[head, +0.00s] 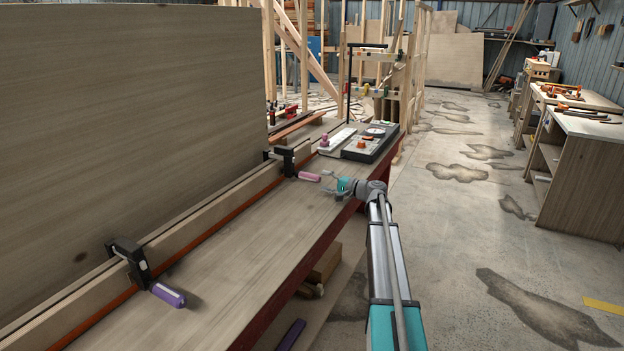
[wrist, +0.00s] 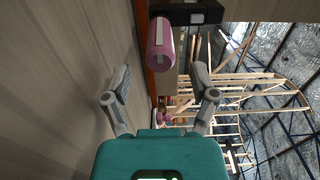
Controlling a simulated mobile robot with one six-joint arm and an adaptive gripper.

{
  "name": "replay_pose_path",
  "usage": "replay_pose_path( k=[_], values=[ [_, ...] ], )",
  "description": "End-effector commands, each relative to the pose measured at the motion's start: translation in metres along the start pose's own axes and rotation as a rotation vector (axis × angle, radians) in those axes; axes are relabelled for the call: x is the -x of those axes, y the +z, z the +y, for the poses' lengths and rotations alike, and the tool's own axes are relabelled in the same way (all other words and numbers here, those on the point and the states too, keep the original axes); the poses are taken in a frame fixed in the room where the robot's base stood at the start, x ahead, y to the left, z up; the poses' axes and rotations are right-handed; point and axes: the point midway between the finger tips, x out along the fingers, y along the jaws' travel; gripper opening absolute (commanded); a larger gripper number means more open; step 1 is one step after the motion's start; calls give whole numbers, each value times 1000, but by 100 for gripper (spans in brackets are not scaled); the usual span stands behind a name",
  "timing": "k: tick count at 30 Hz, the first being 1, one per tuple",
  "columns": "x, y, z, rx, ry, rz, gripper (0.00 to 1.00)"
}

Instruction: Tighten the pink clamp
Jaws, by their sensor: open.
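The pink clamp has a dark body (head: 284,160) fixed on the wooden rail and a pink handle (head: 309,176) that points right over the bench. In the wrist view the pink handle (wrist: 160,42) is at the top middle, joined to the dark clamp body (wrist: 190,14). My gripper (head: 330,182) is open and close to the right of the handle's free end. In the wrist view the two fingers of my gripper (wrist: 162,92) are spread apart with nothing between them, and the handle lies beyond their tips. I cannot tell if anything touches.
A second clamp with a purple handle (head: 168,294) is on the rail nearer to me. A tall wooden panel (head: 130,130) stands behind the rail. A dark device (head: 372,141) and a pale board (head: 337,141) lie at the bench's far end. The floor at right is open.

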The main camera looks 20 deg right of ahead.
Motion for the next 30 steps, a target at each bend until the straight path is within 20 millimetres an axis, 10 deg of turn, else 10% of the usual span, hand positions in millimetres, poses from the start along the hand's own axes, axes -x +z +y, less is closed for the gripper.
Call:
replay_pose_path(
  k=[12, 26, 30],
  values=[
    [-52, -1, 0, 0, 0, 1, 75],
    [-59, -1, 0, 0, 0, 2, 75],
    [-58, -1, 0, 0, 0, 2, 53]
  ],
)
